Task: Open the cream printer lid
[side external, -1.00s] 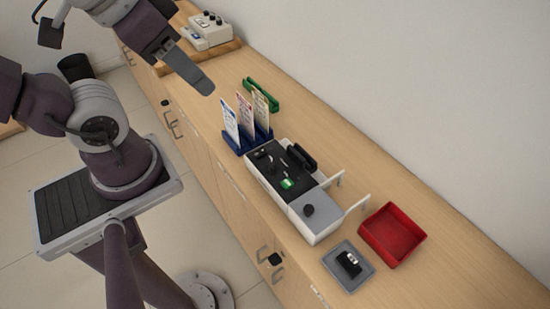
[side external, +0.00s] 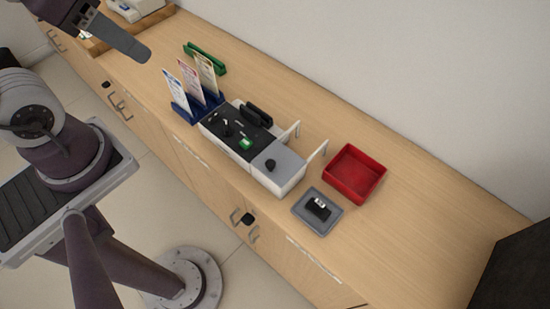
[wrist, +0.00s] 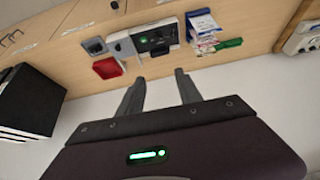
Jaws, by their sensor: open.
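A cream boxy device (side external: 132,8), which looks like the printer, stands at the top left in the side view, cut off by the frame edge. It also shows at the right edge of the wrist view (wrist: 302,36). Its lid cannot be made out clearly. My gripper (side external: 138,48) is above the counter's left part, apart from the device and empty. In the wrist view my gripper (wrist: 159,76) has its two fingers spread, with bare counter and wall between them.
A white unit (side external: 288,183) with a black top and grey end sits mid-counter. Beside it are a blue card stand (side external: 183,112), a green holder (side external: 205,58), a red tray (side external: 354,174) and a grey pad (side external: 304,209). A black box (side external: 515,265) stands at the far right.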

